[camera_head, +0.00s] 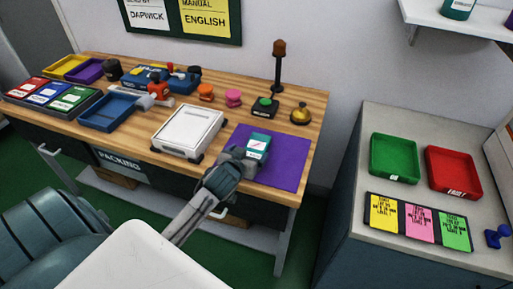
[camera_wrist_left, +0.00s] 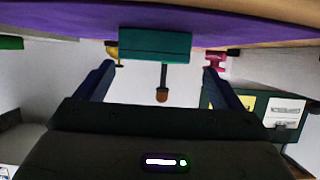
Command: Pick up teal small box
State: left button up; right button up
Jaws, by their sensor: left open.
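The teal small box (camera_head: 258,143) stands on the purple mat (camera_head: 289,162) at the right end of the wooden table, with a white label on its face. My left gripper (camera_head: 243,156) is at the box's near side, low over the mat. In the left wrist view, which is upside down, the teal box (camera_wrist_left: 155,45) lies between the lines of the two open fingers (camera_wrist_left: 159,69), at about their tips. Gaps show on both sides, so it is not gripped. My right gripper is not in view.
A white scale-like device (camera_head: 188,130) stands left of the mat. A green-topped button with a lamp post (camera_head: 265,105) and a brass bell (camera_head: 300,115) stand behind it. Green (camera_head: 394,158) and red (camera_head: 453,172) trays sit on the right cabinet.

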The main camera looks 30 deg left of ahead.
aim_at(254, 150)
pick_arm(q)
jog(key=x, duration=0.3)
jog(key=p+x, duration=0.1)
jog(key=x, duration=0.1)
jog(key=shift+w+d+f, duration=0.1)
jog(key=shift+d+f, duration=0.05)
jog(key=shift+d, duration=0.2)
jog(key=c, duration=1.1)
